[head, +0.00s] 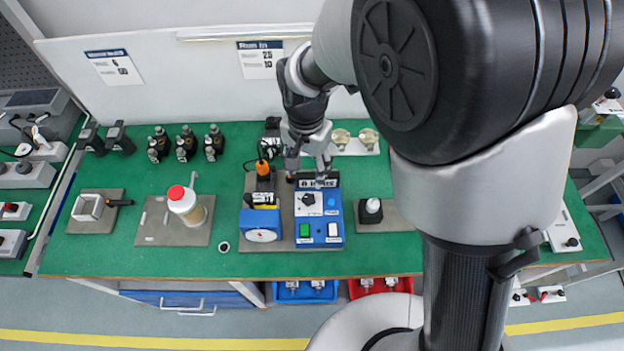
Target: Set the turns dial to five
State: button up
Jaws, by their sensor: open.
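A blue control box (318,239) stands on a grey mat near the middle of the green bench. A dark dial knob (308,199) sits on a white plate at its upper left. The numbers around the knob are too small to read, so I cannot tell its setting. My gripper (318,174) hangs over the rear edge of the box, open and apparently empty. It is behind and slightly right of the knob, apart from it. The gripper partly covers the dark strip at the back of the box.
A green button (304,230) and a white button (333,229) are on the box front. A blue device with a white round face (262,235) stands close left. A white bottle (187,206) stands further left.

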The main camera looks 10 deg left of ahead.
aim_at(309, 198)
notch_tip(309, 198, down, 14)
jog(key=b, duration=0.3)
jog(key=shift+d+r+b, duration=0.1)
jog(key=shift+b, duration=0.3)
jog(key=c, duration=1.1)
